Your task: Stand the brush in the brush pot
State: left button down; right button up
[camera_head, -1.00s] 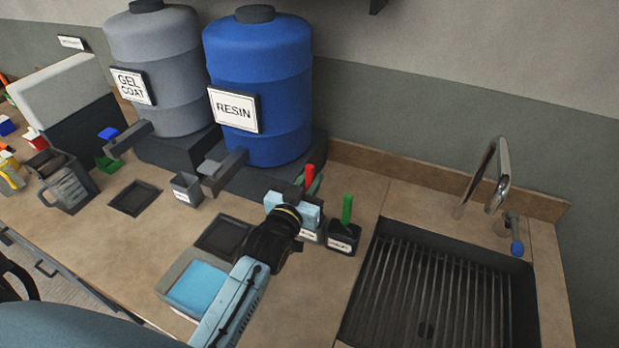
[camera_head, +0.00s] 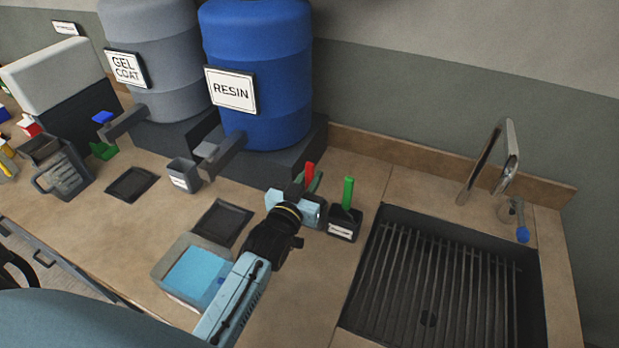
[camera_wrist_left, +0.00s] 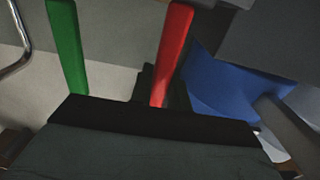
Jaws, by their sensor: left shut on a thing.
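My left gripper (camera_head: 301,186) is shut on an upright red handle (camera_head: 309,171), probably the brush's. The red handle (camera_wrist_left: 172,52) also shows between dark fingers in the left wrist view. Its lower end is hidden by the gripper. A dark pot (camera_head: 342,228) just right of the gripper holds a green handle (camera_head: 347,192); the green handle (camera_wrist_left: 67,48) stands apart from the red one in the wrist view. The pot's label is too small to read. Whether the red-handled thing is inside a container is hidden. My right gripper is not in view.
The sink (camera_head: 440,290) with a tap (camera_head: 490,170) lies right. The blue resin drum (camera_head: 258,60) and its dark stand (camera_head: 285,160) are behind the gripper.

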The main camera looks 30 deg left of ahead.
pick_arm(q)
jog(key=c, duration=1.3)
grip_release()
jog(key=shift+o, duration=0.2)
jog(key=shift+s, duration=0.6)
jog(key=s, duration=1.2)
jog(key=shift+d+b, duration=0.4)
jog(key=shift+s, duration=0.2)
